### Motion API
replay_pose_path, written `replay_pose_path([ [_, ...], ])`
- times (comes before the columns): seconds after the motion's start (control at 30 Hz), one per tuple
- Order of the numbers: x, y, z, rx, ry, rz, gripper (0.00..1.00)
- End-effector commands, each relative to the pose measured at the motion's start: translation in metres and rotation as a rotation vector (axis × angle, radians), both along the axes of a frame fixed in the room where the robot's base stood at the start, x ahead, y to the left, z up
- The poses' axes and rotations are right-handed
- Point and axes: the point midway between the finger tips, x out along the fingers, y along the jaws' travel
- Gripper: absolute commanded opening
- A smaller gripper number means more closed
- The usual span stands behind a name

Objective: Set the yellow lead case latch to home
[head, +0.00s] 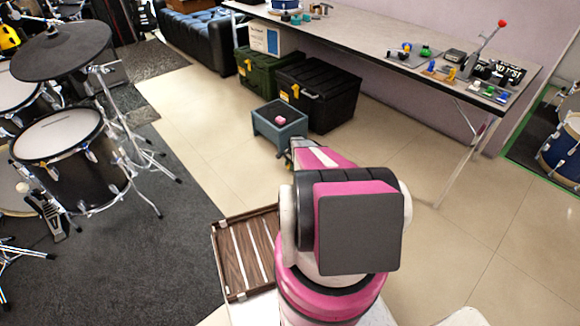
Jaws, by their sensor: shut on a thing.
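My gripper (287,156) is mostly hidden behind my pink and black arm; only a small dark part of it shows, by the near side of the grey-blue bin. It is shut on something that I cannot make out. A yellow latch (294,90) shows on the front of the black case (328,93), beyond the bin. The green case (266,68) beside it also has yellow on its front. Which of these is the task's latch, and its setting, I cannot tell. Small yellow pieces (451,74) also stand on the long table.
The grey-blue bin (268,127) holds a pink block (280,119). A slatted wooden tray (232,272) lies beside my base. The long table (365,42) carries small coloured parts. Drums (62,134) and stands fill the left. Tiled floor is clear at right.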

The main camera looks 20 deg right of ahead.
Motion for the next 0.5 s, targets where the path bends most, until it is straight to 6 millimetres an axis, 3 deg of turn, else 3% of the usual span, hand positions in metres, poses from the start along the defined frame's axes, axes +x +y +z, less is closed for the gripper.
replay_pose_path([
  [0.1, -0.0008, 0.0011, 0.0012, 0.001, 0.002, -0.001, 0.10],
  [0.13, -0.0008, 0.0011, 0.0012, 0.001, 0.002, -0.001, 0.43],
  [0.17, -0.0008, 0.0011, 0.0012, 0.001, 0.002, -0.001, 0.53],
  [0.5, -0.0003, 0.0002, 0.0016, 0.000, 0.000, 0.000, 0.55],
])
